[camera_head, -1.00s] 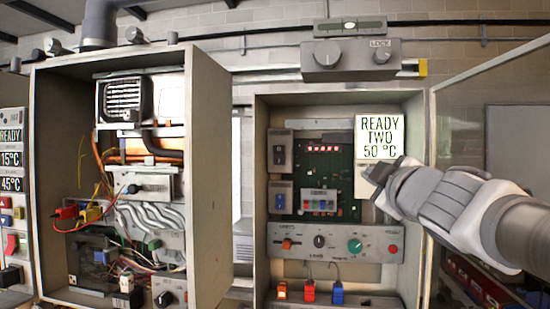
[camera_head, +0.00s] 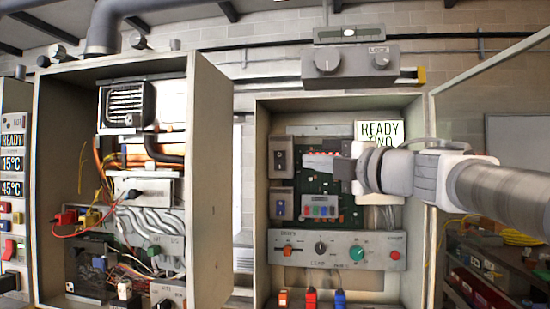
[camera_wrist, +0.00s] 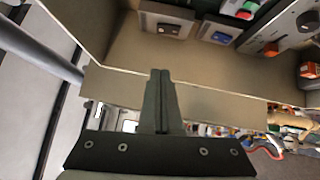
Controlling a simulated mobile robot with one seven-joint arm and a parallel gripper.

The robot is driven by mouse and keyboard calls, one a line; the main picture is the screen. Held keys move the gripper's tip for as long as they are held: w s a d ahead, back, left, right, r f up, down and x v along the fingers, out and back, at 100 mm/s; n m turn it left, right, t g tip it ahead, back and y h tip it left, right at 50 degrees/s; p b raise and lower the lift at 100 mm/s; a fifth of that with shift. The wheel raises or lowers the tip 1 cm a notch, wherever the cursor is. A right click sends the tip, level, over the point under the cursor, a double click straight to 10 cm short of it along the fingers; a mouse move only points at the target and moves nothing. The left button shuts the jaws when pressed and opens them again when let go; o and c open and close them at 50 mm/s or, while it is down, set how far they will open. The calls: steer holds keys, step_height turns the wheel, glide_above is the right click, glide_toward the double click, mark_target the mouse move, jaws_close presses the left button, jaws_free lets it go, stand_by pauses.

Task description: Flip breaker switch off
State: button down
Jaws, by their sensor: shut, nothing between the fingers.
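Two grey switch plates are mounted one above the other at the left inside the open right-hand cabinet. The upper plate has a dark rocker switch (camera_head: 280,160); the lower has a blue-marked switch (camera_head: 280,205). I cannot read which one is the breaker. In the wrist view the dark rocker switch (camera_wrist: 168,29) and the blue one (camera_wrist: 221,37) show near the top edge. My gripper (camera_head: 338,170) is in front of the green circuit board, to the right of both switches and apart from them. In the wrist view my gripper (camera_wrist: 160,75) is shut and empty.
The cabinet (camera_head: 262,130) has side walls around the switches. A control panel (camera_head: 335,250) with knobs and an orange switch lies below. A glass door (camera_head: 470,100) stands open at right. Another open cabinet (camera_head: 208,180) with wiring stands at left.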

steer(key=p, duration=0.2)
glide_toward(276, 155)
steer(key=w+a, duration=0.3)
steer(key=shift+w+a+r, duration=0.1)
steer(key=shift+a+r, duration=0.05)
steer(key=shift+a, duration=0.15)
steer(key=shift+w+d+r, duration=0.1)
steer(key=shift+w+d, duration=0.1)
steer(key=shift+w, duration=0.6)
steer(key=p, duration=0.1)
steer(key=r+p, duration=0.1)
steer(key=p, duration=0.1)
steer(key=shift+w, duration=0.25)
steer(key=shift+f, duration=0.4)
steer(key=shift+s, duration=0.1)
